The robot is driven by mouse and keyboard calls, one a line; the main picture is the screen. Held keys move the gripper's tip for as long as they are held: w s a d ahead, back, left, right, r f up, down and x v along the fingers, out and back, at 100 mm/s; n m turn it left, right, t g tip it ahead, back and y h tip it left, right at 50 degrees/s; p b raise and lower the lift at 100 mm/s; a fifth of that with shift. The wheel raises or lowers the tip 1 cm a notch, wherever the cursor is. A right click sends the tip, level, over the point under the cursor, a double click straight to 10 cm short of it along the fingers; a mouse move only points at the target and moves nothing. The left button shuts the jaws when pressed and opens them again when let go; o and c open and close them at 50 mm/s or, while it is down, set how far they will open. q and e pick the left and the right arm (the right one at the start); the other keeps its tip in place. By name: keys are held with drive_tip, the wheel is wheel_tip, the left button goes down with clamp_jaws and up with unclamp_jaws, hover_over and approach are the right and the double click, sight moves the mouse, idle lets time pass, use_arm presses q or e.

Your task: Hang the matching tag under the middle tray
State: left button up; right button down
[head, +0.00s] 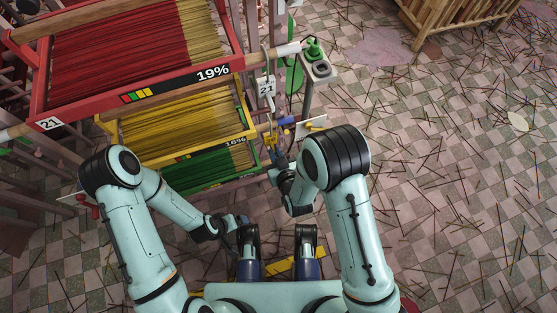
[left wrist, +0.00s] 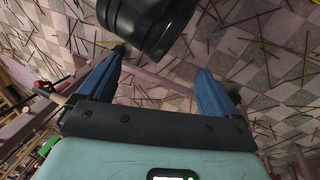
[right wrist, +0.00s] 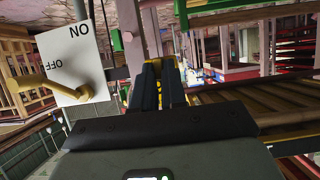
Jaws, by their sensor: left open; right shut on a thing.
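The middle tray (head: 108,122) has a yellow frame and lies below the red top tray (head: 38,92) and above a green tray (head: 222,178). My right gripper (head: 272,147) is at the right end of the yellow tray, shut on a small yellow thing (head: 270,138). Its shut fingers (right wrist: 158,85) hide most of that thing in the right wrist view. My left gripper (head: 232,221) is low in front of the trays; its fingers (left wrist: 158,85) are apart and empty.
A white ON/OFF switch plate (right wrist: 85,45) with a brass lever is close to the left of my right gripper. Incense sticks litter the checkered floor (head: 460,180), otherwise open at right.

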use_arm(q)
drive_tip(key=shift+w+a+f+t+y+b, duration=0.15)
drive_tip(key=shift+w+a+f+b, duration=0.1)
drive_tip(key=shift+w+f+b, duration=0.15)
drive_tip(key=shift+w+a+f+t+y+b, duration=0.1)
drive_tip(key=shift+w+a+f+t+b, duration=0.15)
drive_tip(key=shift+w, duration=0.3)
drive_tip(key=shift+w+a+f+t+y+b, duration=0.1)
drive_tip(key=shift+w+a+f+b, duration=0.15)
drive_tip(key=shift+w+f, duration=0.15)
use_arm(e)
drive_tip(key=shift+f, duration=1.25)
use_arm(q)
drive_tip(key=shift+w, duration=0.1)
drive_tip(key=shift+r, duration=0.1)
use_arm(e)
drive_tip(key=c, duration=0.8)
unclamp_jaws()
drive_tip(key=shift+s, duration=0.1)
drive_tip(key=shift+s+d, duration=0.45)
drive_tip(key=shift+s, duration=0.95)
drive_tip(key=shift+s+d, duration=0.5)
drive_tip(key=shift+s, duration=0.9)
drive_tip(key=shift+s+d, duration=0.45)
drive_tip(key=shift+s, duration=0.95)
